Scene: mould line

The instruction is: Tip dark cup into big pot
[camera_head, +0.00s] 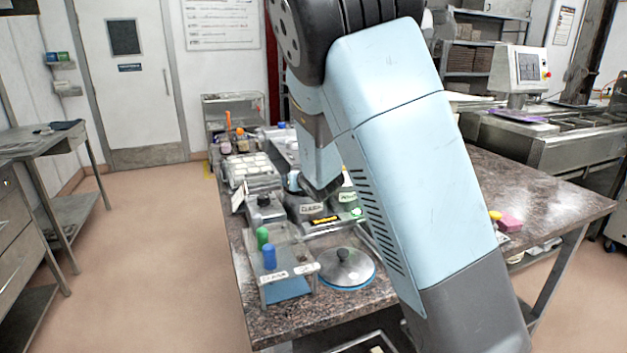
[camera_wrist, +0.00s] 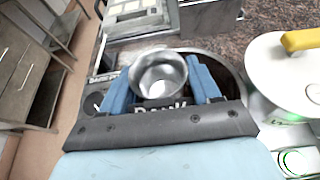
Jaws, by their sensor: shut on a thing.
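In the wrist view a grey metal cup (camera_wrist: 158,75) stands between the two blue fingers of my gripper (camera_wrist: 160,82), which is shut on it. The cup looks upright, its open mouth facing the camera. A label reading "Dark" shows just below it, partly covered by my gripper. A large round rim (camera_wrist: 238,76) curves behind the right finger; it may be the big pot, but most of it is hidden. In the head view my gripper (camera_head: 322,190) is down among the equipment on the bench, its fingertips and the cup mostly hidden.
On the bench (camera_head: 328,314) are a round lid with a black knob (camera_head: 346,268) and a rack with green and blue handles (camera_head: 287,285). A white round lid with a yellow handle (camera_wrist: 300,75) is close on the right. Equipment crowds around my gripper.

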